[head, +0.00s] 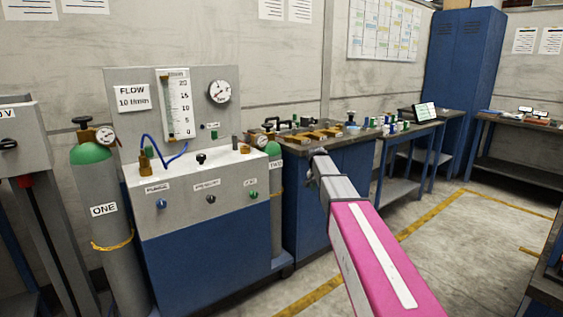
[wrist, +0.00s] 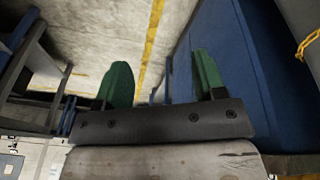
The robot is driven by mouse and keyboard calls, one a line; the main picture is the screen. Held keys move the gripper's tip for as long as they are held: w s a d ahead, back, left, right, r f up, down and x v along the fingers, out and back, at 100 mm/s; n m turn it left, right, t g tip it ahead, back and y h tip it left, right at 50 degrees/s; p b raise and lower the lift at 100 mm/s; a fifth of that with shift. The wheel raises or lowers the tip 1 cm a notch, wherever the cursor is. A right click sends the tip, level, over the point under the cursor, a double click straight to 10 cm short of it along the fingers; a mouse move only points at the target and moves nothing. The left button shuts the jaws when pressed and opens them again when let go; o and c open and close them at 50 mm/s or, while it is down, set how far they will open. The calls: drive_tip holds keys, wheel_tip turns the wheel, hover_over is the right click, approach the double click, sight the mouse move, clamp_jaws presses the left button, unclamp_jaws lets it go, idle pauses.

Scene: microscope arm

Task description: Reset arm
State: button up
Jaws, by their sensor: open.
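My arm, with a pink link and a grey section beyond it, reaches from the lower right of the head view towards the middle. Its far end is in front of the blue bench cabinet (head: 310,205), and the fingers cannot be made out there. In the wrist view my gripper (wrist: 161,85) shows two green fingers set wide apart on a dark bar. Nothing is between them. Behind them are the floor with a yellow line and a blue cabinet side (wrist: 240,75). No microscope is recognisable in either view.
A gas panel on a blue cabinet (head: 205,240) stands left of my arm. Green-topped cylinder ONE (head: 103,210) is at its left, with another cylinder (head: 274,190) at its right. A bench edge (head: 548,285) is at lower right. Open floor (head: 460,245) lies right of my arm.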

drive_tip(key=s+f+n, duration=0.2)
drive_tip(key=s+f, duration=0.4)
drive_tip(key=s, duration=0.5)
drive_tip(key=s+f+n+g+y, duration=0.1)
drive_tip(key=s+f, duration=0.5)
drive_tip(key=s, duration=0.6)
drive_tip(key=s+d+f+n+y, duration=0.1)
drive_tip(key=s+f+n, duration=0.2)
drive_tip(key=s+f, duration=0.4)
drive_tip(key=s, duration=0.5)
